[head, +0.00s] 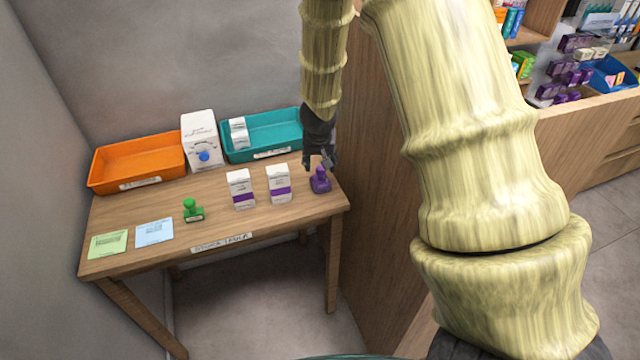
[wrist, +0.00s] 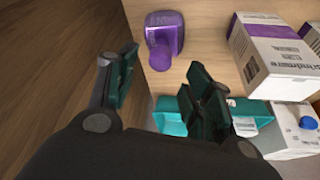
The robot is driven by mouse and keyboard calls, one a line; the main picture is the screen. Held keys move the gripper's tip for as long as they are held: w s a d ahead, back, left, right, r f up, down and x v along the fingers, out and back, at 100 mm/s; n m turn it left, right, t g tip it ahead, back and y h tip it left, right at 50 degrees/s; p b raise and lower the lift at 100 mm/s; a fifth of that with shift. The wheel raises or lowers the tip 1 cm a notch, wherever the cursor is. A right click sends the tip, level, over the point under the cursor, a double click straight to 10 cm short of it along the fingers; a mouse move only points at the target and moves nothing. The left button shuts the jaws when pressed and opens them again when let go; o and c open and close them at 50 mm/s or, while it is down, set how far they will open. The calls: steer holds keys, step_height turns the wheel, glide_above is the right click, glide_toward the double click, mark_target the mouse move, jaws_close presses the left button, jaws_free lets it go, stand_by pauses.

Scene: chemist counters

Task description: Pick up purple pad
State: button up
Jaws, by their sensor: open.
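The purple pad looks like a small stamp with a knob handle (head: 320,181), standing at the right end of the wooden table. In the wrist view the purple pad (wrist: 165,40) lies beyond my fingertips, between their two lines. My gripper (head: 320,160) is just above and behind it in the head view. In the wrist view my gripper (wrist: 160,75) is open and empty, with its dark green finger pads apart. I see no contact between the fingers and the purple pad.
Two white boxes with purple bands (head: 279,184) (head: 241,189) stand left of the pad. A green stamp (head: 193,210), paper cards (head: 154,232), an orange tray (head: 98,170), a white dispenser box (head: 200,128) and a teal tray (head: 232,156) share the table (head: 130,205). A wooden panel (head: 375,180) stands close on the right.

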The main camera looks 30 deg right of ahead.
mark_target(321, 169)
steer(key=b+x, duration=0.1)
steer(key=x, duration=0.2)
steer(key=shift+s+a+f+b, duration=0.1)
steer(key=shift+s+f+b, duration=0.2)
steer(key=shift+f+b, duration=0.05)
steer(key=shift+w+f, duration=0.35)
steer(key=shift+f, duration=0.4)
jaws_close()
